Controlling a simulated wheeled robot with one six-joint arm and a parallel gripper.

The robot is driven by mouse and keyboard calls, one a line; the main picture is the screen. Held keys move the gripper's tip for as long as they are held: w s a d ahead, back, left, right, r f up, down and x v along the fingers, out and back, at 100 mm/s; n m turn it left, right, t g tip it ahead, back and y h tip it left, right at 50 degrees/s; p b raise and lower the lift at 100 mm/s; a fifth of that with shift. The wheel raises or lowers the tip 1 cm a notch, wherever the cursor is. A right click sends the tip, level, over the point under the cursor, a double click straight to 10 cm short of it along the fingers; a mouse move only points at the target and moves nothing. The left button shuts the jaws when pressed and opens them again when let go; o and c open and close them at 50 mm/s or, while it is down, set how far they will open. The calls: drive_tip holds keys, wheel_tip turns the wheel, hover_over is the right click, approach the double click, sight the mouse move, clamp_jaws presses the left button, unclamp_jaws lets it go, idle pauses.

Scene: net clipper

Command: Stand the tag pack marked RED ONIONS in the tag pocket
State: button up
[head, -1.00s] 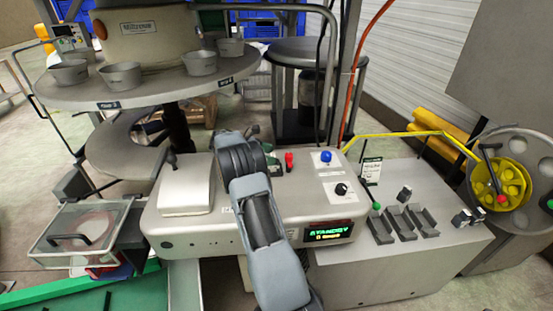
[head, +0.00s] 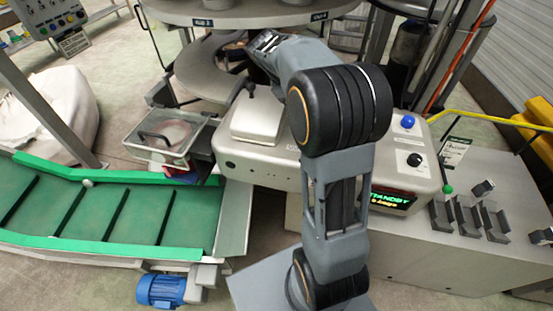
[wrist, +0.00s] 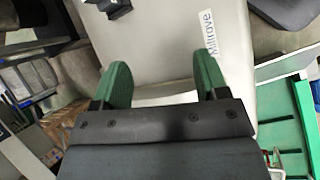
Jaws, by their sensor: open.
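My gripper (wrist: 163,80) shows in the wrist view, with its two green fingertips apart and nothing between them. Below it is the pale machine housing with a "Millrove" label (wrist: 214,33). In the head view my arm blocks the middle and the fingertips cannot be made out. I cannot read RED ONIONS on anything in view, so I cannot tell which thing is that tag pack. I cannot identify the tag pocket with certainty either.
Dark holders (head: 467,218) stand on the grey cabinet at right, near a green-knobbed lever (head: 447,189). The machine's display (head: 389,199) reads STANDBY. A clear-lidded box (head: 170,137) is at left, above a green conveyor (head: 100,210) with a blue motor (head: 162,290).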

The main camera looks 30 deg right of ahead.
drive_tip(key=s+a+f+m+t+y, duration=0.3)
drive_tip(key=s+a+m+t+y, duration=0.3)
drive_tip(key=s+a, duration=1)
drive_tip(key=shift+a+m, duration=0.25)
drive_tip(key=shift+m, duration=0.25)
drive_tip(key=shift+f, duration=0.1)
